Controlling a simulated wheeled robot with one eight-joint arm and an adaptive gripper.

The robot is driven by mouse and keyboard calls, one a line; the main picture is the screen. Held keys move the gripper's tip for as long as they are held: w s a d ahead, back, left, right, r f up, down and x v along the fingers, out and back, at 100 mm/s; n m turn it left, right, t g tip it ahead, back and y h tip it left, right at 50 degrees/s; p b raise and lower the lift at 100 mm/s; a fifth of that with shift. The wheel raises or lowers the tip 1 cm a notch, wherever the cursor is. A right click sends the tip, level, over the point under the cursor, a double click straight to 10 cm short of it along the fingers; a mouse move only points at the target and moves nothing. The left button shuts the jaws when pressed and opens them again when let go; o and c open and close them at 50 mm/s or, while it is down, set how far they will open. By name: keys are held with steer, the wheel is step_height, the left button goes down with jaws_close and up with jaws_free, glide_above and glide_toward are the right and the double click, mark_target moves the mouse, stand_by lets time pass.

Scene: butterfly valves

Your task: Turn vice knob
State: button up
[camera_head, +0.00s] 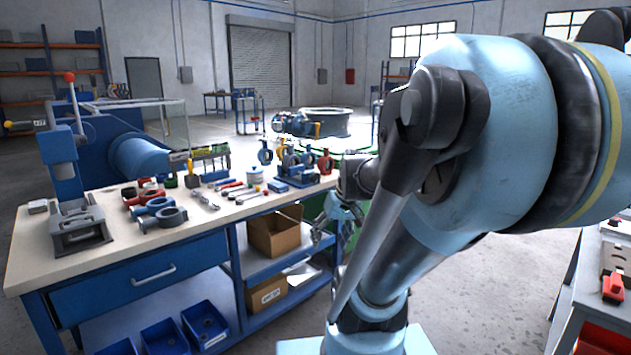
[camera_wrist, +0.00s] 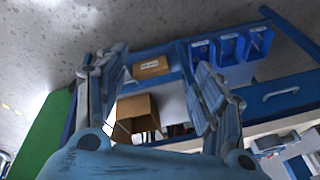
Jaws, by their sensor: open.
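A grey metal vice (camera_head: 80,228) sits at the left front corner of the workbench top (camera_head: 120,238) in the head view. What seems to be the same vice shows at the lower right of the wrist view (camera_wrist: 276,146). I cannot make out its knob clearly in either view.
A blue press (camera_head: 62,150) with a red-tipped lever stands behind the vice. Valve rings (camera_head: 160,214) and tools lie along the bench. A cardboard box (camera_head: 276,232) and blue bins (camera_head: 204,326) are below. Another bench (camera_head: 590,290) stands at the right. Concrete floor is open behind.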

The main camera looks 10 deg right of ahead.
steer(key=w+d+r+n+t+y, duration=0.1)
steer(key=w+d+r+t+y, duration=0.15)
steer(key=w, duration=0.65)
steer(key=w+d+r+n+t+y, duration=0.1)
steer(key=w+d+r, duration=0.15)
steer(key=w, duration=0.65)
steer(key=w+d+r+n+t+y, duration=0.1)
steer(key=w+d+r+y, duration=0.15)
steer(key=w, duration=0.75)
steer(key=t, duration=0.3)
glide_toward(317, 178)
steer(key=shift+n, duration=0.4)
steer(key=x, duration=1)
steer(key=shift+w+f, duration=0.1)
steer(key=shift+c, duration=0.4)
steer(key=c, duration=1)
